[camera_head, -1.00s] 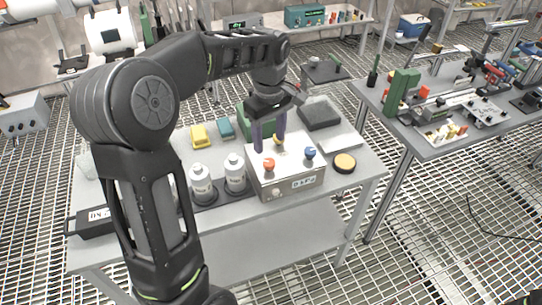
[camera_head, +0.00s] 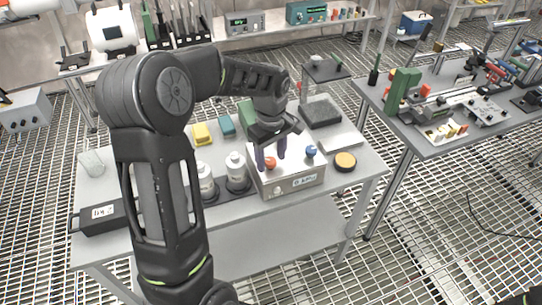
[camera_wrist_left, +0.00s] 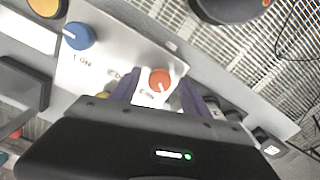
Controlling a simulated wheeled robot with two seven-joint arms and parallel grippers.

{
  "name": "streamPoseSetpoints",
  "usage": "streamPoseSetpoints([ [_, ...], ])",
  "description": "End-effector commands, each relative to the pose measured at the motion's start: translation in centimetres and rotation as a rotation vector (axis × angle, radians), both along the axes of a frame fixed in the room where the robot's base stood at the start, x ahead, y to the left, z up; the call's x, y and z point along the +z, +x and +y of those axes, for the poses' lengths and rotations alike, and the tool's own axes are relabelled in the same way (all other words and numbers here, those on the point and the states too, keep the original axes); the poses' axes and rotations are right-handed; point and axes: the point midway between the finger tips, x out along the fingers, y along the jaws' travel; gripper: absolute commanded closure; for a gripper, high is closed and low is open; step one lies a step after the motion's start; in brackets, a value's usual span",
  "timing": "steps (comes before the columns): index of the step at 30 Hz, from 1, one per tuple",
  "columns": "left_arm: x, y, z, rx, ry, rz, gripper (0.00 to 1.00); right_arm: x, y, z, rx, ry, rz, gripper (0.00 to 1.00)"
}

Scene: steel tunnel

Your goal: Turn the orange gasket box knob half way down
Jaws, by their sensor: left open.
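The light grey box (camera_head: 294,180) sits on the front part of the grey table. Its top carries an orange knob (camera_head: 270,163) at the left and a blue knob (camera_head: 311,151) at the right. My left gripper (camera_head: 271,158) points down over the box's left part, open, with its purple fingers on either side of the orange knob. In the left wrist view the orange knob (camera_wrist_left: 160,79) shows between the fingertips, with a pale mark on it; I cannot tell whether they touch it. The blue knob (camera_wrist_left: 77,36) stands clear. A yellow knob (camera_wrist_left: 103,95) is mostly hidden.
White bottles (camera_head: 236,172) stand close left of the box. A round yellow-topped black item (camera_head: 345,161) lies to its right. A yellow block (camera_head: 202,133) and a dark plate (camera_head: 321,112) lie behind. The table's front right is bare.

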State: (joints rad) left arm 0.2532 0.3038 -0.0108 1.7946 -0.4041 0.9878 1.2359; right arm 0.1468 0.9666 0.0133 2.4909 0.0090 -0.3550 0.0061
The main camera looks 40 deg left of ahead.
Motion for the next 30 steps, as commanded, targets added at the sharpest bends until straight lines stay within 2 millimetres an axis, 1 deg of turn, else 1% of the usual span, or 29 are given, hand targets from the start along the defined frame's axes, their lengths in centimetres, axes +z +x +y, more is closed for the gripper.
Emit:
streamPoseSetpoints([
  [1, 0.01, 0.01, 0.00, 0.000, 0.000, 0.000, 0.48, 0.00, 0.00, 0.00, 0.000, 0.000, 0.000, 0.46],
  [2, 0.01, 0.01, 0.00, 0.000, 0.000, 0.000, 0.51, 0.00, 0.00, 0.00, 0.000, 0.000, 0.000, 0.46],
  [20, 0.05, 0.01, 0.00, 0.000, 0.000, 0.000, 1.00, 0.01, 0.01, 0.00, 0.000, 0.000, 0.000, 0.46],
  [30, 0.04, 0.02, -0.02, -0.012, 0.000, -0.001, 1.00, -0.04, 0.01, 0.01, 0.000, 0.000, 0.000, 0.46],
])
